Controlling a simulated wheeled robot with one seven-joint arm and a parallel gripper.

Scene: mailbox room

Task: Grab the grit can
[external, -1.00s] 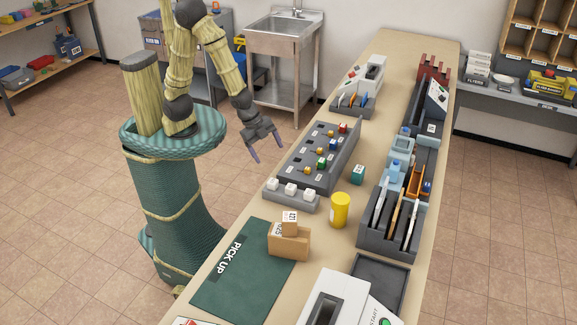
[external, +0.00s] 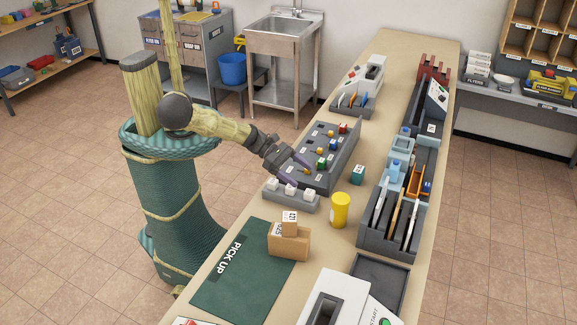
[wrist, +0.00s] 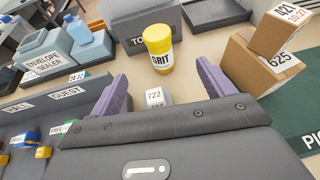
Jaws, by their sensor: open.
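The grit can is a yellow cylinder (external: 340,211) standing upright on the counter, right of the row of white blocks. It also shows in the wrist view (wrist: 159,48), where its label reads "GRIT". My gripper (external: 303,170) is over the grey key panel and the white blocks, up and left of the can. The can shows beyond the fingertips, roughly in line with the gap, apart from both fingers.
White numbered blocks (external: 290,190) sit in a grey holder below the gripper.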

